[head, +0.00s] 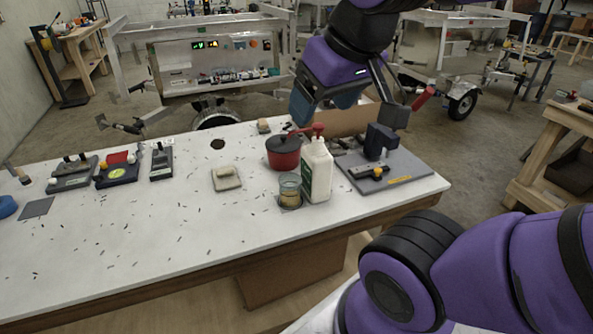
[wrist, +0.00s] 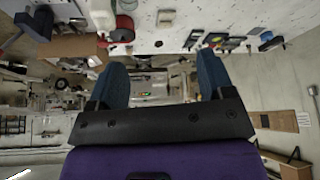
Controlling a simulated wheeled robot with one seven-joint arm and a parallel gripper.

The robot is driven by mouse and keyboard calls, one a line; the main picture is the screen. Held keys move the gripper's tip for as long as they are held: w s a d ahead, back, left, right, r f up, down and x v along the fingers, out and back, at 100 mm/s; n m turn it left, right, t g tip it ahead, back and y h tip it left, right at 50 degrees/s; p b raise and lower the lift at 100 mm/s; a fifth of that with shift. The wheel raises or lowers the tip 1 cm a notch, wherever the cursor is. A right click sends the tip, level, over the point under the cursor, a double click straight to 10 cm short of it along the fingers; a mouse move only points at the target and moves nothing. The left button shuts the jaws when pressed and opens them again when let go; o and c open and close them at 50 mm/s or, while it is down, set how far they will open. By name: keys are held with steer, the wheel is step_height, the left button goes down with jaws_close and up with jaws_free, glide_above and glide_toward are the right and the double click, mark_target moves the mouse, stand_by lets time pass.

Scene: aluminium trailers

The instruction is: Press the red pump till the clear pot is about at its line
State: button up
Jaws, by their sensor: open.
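The red pump (head: 317,129) tops a white bottle (head: 318,170) with a green label, standing upright on the white table. The clear pot (head: 290,186) stands just left of the bottle, under the side where the nozzle points. It has tan content in its lower part; its line is too small to make out. My gripper (head: 350,108) is open and empty, above and behind the bottle, apart from the pump. In the wrist view its two blue fingers (wrist: 161,78) are spread wide with nothing between them.
A dark red lidded pot (head: 283,153) stands behind the clear pot. A grey board (head: 405,178) with a dark upright block lies to the right. A light tray (head: 226,181) is left. Several small devices sit farther left. The front of the white table (head: 170,235) is mostly clear.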

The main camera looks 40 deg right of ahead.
jaws_close()
stand_by(1.4)
